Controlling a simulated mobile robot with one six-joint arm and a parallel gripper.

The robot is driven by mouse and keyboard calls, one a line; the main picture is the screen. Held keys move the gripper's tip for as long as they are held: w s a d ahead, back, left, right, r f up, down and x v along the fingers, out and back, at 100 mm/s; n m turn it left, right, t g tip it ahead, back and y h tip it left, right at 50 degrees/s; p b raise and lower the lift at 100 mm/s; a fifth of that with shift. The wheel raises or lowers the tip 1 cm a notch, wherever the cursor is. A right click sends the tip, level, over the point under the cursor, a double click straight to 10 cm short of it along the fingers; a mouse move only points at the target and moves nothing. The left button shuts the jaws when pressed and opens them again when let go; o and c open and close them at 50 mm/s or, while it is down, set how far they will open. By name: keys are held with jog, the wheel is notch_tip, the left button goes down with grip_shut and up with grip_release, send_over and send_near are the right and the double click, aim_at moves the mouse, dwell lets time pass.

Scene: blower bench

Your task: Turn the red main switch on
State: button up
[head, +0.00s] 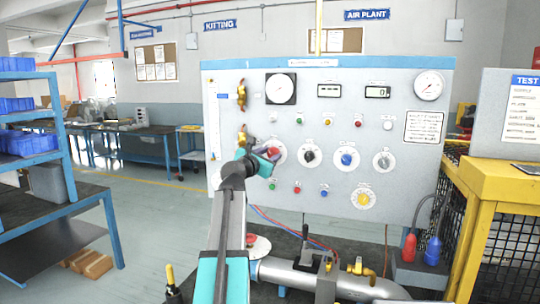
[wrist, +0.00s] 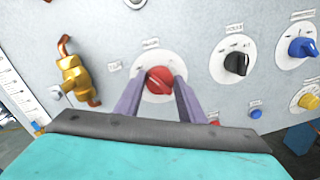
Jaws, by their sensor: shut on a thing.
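The red main switch (wrist: 159,80) is a red knob on a round white dial plate (wrist: 152,92) on the grey panel, upper middle of the wrist view. My gripper (wrist: 157,84) has its two grey fingers on either side of the knob, shut on it. The knob sits turned at a slant; its exact pointer setting is too small to read. In the head view my gripper (head: 265,154) is at the left part of the panel and hides most of the knob. The white dial plate (head: 281,150) shows beside the gripper.
A black knob (head: 309,155), a blue knob (head: 347,159) and a grey knob (head: 383,160) sit to the right on the panel (head: 400,190). A brass valve (wrist: 75,75) stands out left of the switch. A pipe (head: 300,275) runs below, and a yellow frame (head: 480,210) stands at right.

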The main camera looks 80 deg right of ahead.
jog(key=m, duration=0.4)
jog(key=shift+s, duration=0.15)
jog(key=m, duration=0.4)
jog(key=shift+s+f+t+y+b, duration=0.1)
jog(key=shift+f+t+y+b, duration=0.05)
jog(key=shift+t+y+b, duration=0.2)
jog(key=m+b, duration=0.1)
jog(key=m, duration=0.3)
jog(key=shift+f+t, duration=0.1)
jog(key=shift+t, duration=0.15)
jog(key=shift+s+a+m+t+b, duration=0.1)
jog(key=shift+m+t+b, duration=0.2)
jog(key=shift+m+b, duration=0.95)
jog(key=shift+m+p, duration=0.45)
jog(key=shift+m, duration=0.1)
jog(key=o, duration=1)
jog(key=shift+o, duration=0.2)
